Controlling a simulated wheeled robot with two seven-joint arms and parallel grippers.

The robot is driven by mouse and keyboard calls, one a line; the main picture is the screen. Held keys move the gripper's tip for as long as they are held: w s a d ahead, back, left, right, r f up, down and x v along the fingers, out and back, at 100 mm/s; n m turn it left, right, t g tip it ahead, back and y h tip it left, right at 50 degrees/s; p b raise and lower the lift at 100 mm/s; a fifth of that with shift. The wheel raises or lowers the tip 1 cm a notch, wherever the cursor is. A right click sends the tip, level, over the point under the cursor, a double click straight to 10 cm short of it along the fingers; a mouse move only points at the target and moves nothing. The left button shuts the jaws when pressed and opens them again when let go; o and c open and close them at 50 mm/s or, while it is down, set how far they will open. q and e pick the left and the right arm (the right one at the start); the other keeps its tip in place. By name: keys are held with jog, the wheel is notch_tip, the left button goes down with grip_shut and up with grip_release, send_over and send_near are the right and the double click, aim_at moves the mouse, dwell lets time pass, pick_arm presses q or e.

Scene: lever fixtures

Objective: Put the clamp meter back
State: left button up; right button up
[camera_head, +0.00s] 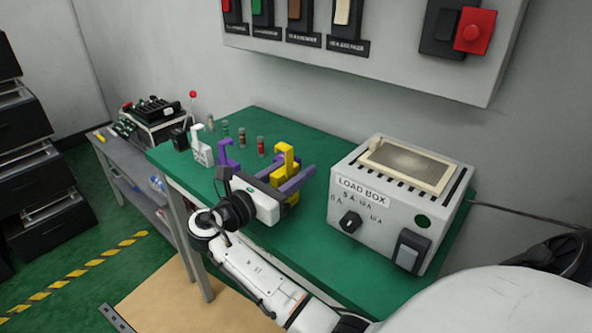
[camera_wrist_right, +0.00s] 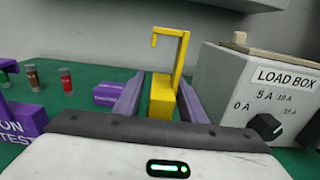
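The yellow piece (camera_head: 285,158) with a hook-shaped top, which looks like the clamp meter, stands upright on the green bench (camera_head: 272,250). It also shows in the right wrist view (camera_wrist_right: 162,101). My right gripper (camera_head: 291,177) reaches in low with its two purple-grey fingers on either side of the yellow piece. In the right wrist view the fingers (camera_wrist_right: 160,84) look spread, with narrow gaps beside it, so I see no firm grip. Whether the yellow piece rests directly on the bench is hidden. My left gripper is not in view.
A load box (camera_head: 385,212) stands right of the right gripper. A purple piece (camera_head: 228,155) and a white piece (camera_head: 201,146) stand to its left, with several small cylinders (camera_head: 261,146) behind. A purple block (camera_wrist_right: 110,95) sits beside the left finger. A switch panel (camera_head: 400,52) hangs above.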

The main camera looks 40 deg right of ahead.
aim_at(273, 185)
jog(key=a, duration=0.7)
jog(key=s+a, duration=0.1)
jog(key=a, duration=0.3)
jog(key=shift+a+b, duration=0.35)
